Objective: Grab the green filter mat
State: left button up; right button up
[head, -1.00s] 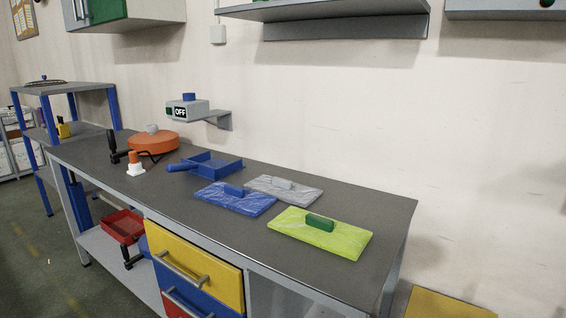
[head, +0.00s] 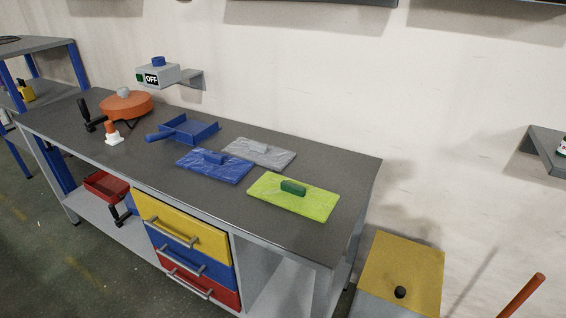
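The green filter mat (head: 270,198) is a flat, bright yellow-green rectangle. It lies on the grey workbench top (head: 225,222) near the right end, close to the front edge. A dark green block-shaped handle (head: 293,187) stands on its middle. Neither of my grippers shows in the head view, so nothing is seen touching the mat.
A blue mat (head: 205,172) and a grey mat (head: 250,156) lie left of and behind the green one. A blue pan (head: 190,128) and an orange round pot (head: 125,106) stand further left. Drawers (head: 185,238) are below; a yellow-topped box (head: 410,265) stands at right.

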aim_at(312, 203)
jog(key=i+l+u, duration=0.5)
jog(key=i+l, duration=0.15)
jog(key=l, duration=0.15)
